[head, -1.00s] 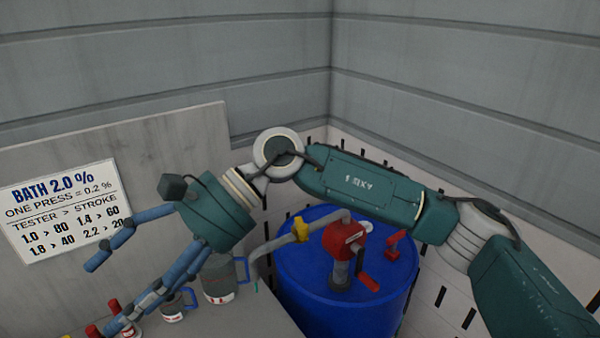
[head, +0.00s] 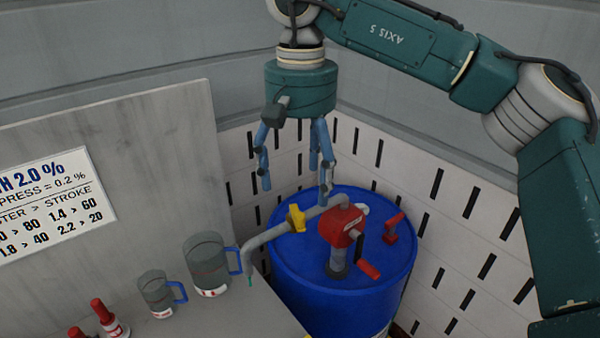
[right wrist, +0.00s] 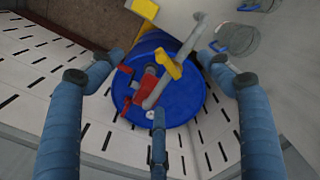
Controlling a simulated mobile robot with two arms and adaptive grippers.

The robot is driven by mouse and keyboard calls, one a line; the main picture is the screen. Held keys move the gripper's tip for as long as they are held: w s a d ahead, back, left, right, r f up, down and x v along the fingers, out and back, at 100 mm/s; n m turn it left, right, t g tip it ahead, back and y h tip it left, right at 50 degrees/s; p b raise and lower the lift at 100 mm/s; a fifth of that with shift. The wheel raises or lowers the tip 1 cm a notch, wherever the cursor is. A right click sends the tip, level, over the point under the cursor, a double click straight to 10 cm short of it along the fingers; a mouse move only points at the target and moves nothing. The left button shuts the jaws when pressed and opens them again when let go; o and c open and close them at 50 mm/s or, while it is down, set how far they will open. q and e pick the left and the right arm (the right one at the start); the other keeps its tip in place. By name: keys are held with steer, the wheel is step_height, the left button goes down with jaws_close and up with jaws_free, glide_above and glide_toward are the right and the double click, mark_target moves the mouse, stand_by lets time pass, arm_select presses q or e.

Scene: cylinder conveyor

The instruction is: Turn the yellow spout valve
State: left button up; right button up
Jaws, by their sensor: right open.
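The yellow spout valve (head: 297,218) sits on the grey spout pipe (head: 268,237) that runs from the red pump (head: 342,228) on top of the blue drum (head: 295,262). In the right wrist view the yellow valve (right wrist: 171,66) lies between and beyond my spread fingers. My right gripper (head: 296,190) is open and empty, pointing down above the drum's back left part, above and behind the valve and apart from it. My left gripper is out of view.
Two grey jugs with blue handles, a larger one (head: 207,266) and a smaller one (head: 156,296), stand on the counter left of the spout. Red-capped bottles (head: 108,318) stand further left. A red fitting (head: 391,228) is on the drum top. A sign (head: 50,207) hangs on the back panel.

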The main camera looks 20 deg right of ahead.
mark_target(301, 215)
step_height(301, 215, down, 8)
steer(key=b, duration=0.5)
steer(key=shift+r, duration=0.2)
steer(key=shift+w+f+b, duration=0.1)
steer(key=shift+f+b, duration=0.35)
steer(key=shift+f, duration=0.25)
jaws_close()
steer(key=c, duration=1.7)
jaws_free()
